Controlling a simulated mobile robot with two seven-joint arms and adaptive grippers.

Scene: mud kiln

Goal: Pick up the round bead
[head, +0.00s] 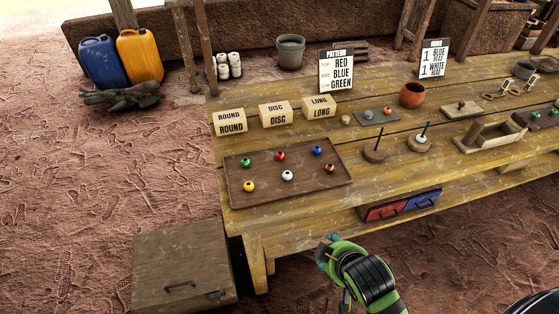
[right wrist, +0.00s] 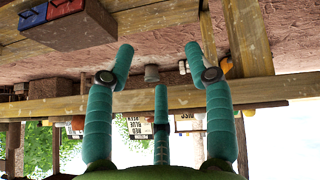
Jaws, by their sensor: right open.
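Several small beads lie on a dark brown tray (head: 265,192) on the table: a green bead (head: 245,162), a red bead (head: 280,156), a blue bead (head: 317,150), a yellow bead (head: 249,186), a white bead (head: 287,175) and a darker bead (head: 331,167). All look roundish; their exact shapes are too small to tell. My right gripper (head: 324,252) is in front of the table's front edge, below the tray in the picture. In the right wrist view its teal fingers (right wrist: 159,50) are spread with nothing between them. My left gripper is not in view.
Blocks marked ROUND (head: 229,122), DISC (head: 275,112) and LONG (head: 317,106) stand behind the tray. Two pegged stands (head: 375,155) are to its right. A red drawer (head: 385,211) and a blue drawer (head: 422,200) hang under the tabletop. A wooden box (head: 180,260) stands on the ground.

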